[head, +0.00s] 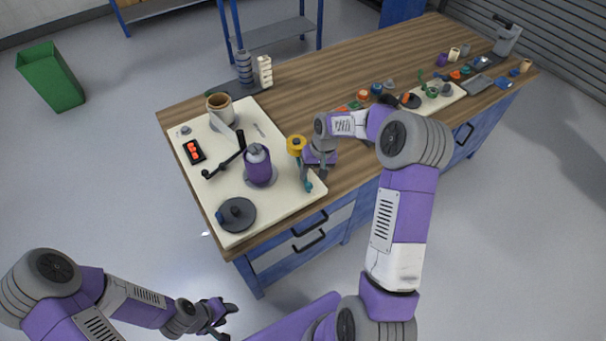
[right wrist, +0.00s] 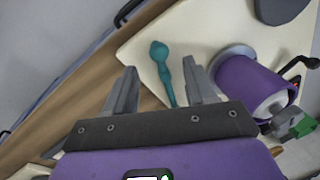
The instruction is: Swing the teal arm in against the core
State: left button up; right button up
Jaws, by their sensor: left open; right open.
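The teal arm (right wrist: 164,72) shows in the right wrist view as a slim bar with a round knob at its far end. In the head view a bit of it (head: 309,187) shows at the board's right edge, mostly hidden by my gripper. The core is likely the purple cylinder (head: 258,166) on a grey round base; it also shows in the right wrist view (right wrist: 250,82), right of the teal arm and apart from it. My right gripper (head: 316,178) is open, its fingers (right wrist: 159,64) either side of the teal arm in the picture; contact cannot be told. My left gripper (head: 226,312) is open and empty, off the table.
The cream board (head: 285,207) also carries a dark disc (head: 237,214), a black crank (head: 222,168), a tan roll (head: 219,106) and a tray with red pieces (head: 194,151). A yellow roller (head: 296,144) stands close to my right gripper. Several small parts lie further right on the wooden table (head: 345,65).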

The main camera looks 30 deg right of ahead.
aim_at(310, 184)
jog(key=f, duration=0.2)
jog(key=a+f, duration=0.1)
jog(key=f, duration=0.4)
jog(key=shift+a+b, duration=0.15)
jog(key=shift+b, duration=0.15)
jog(key=shift+w, duration=0.1)
grip_shut()
